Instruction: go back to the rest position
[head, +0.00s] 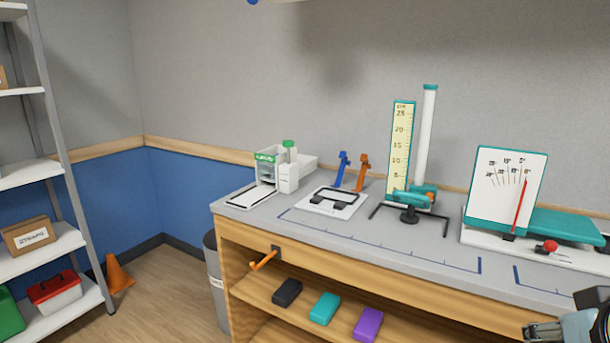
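Part of my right arm's end, with its gripper (545,330), shows at the bottom right corner, in front of the workbench (370,245). It is cut off by the picture edge, so I cannot tell whether it is open or shut, or whether it holds anything. My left gripper is not in view.
The bench carries a white-and-green device (288,170), a white plate (332,203), a tall scale (400,150) and a dial board (505,190). Black (287,292), teal (324,308) and purple (368,324) blocks lie on the lower shelf.

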